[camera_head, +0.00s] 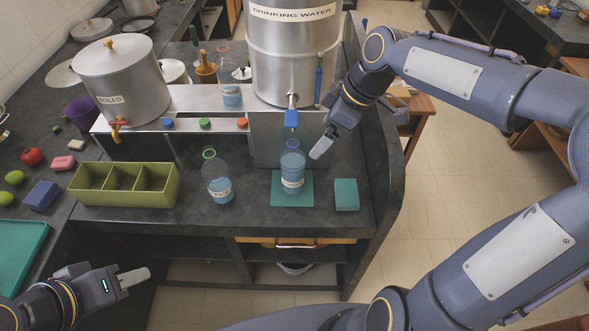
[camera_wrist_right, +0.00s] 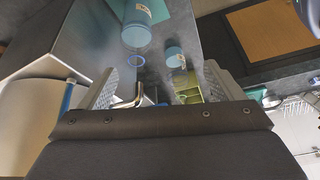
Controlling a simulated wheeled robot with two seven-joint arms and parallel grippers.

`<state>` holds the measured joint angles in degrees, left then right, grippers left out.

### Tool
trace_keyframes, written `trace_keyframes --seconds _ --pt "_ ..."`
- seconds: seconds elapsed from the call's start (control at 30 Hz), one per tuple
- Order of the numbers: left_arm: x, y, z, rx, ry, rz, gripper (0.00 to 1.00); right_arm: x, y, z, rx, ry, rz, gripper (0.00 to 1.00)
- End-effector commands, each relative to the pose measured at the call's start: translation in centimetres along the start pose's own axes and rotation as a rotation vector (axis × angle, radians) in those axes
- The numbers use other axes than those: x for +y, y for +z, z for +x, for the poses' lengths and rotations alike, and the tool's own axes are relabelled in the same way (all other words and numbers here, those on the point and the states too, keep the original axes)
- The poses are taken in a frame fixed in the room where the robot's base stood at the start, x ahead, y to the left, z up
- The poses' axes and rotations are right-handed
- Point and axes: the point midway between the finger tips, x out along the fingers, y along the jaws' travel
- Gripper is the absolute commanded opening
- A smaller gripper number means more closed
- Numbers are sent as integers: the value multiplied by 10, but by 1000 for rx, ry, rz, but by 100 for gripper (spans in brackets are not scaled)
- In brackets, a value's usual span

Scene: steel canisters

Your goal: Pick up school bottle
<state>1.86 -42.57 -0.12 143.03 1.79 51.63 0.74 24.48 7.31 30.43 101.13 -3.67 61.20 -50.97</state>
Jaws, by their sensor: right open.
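A clear bottle with blue liquid, a blue neck ring and a white label (camera_head: 292,170) stands upright on a green mat (camera_head: 280,200) below the drum's tap; its label is too small to read surely. In the right wrist view this bottle (camera_wrist_right: 145,25) is ahead of the fingers. A second bottle (camera_head: 218,180) with a green neck ring stands to its left, and also shows in the right wrist view (camera_wrist_right: 176,58). My right gripper (camera_head: 325,140) is open and empty, up and right of the mat bottle. My left gripper (camera_head: 130,278) is low at left, apart from everything; its finger gap is unclear.
The steel drinking water drum (camera_head: 292,60) with its tap stands close behind the bottles. A third bottle (camera_head: 231,90) is on the raised shelf (camera_head: 190,97). A green divided box (camera_head: 125,185) is left; a teal block (camera_head: 346,194) is right of the mat. The front counter strip is clear.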

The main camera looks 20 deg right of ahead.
Motion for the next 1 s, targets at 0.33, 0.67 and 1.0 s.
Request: trace_keyframes --seconds 0.33,0.67,1.0 --pt "-1 1 2 0 0 0 36 58 -30 31 140 -111 -286 87" --pt "2 -2 -4 0 0 0 36 60 -7 84 142 -117 -290 87" --pt "3 -4 -7 0 0 0 36 60 0 117 142 -112 -292 87"
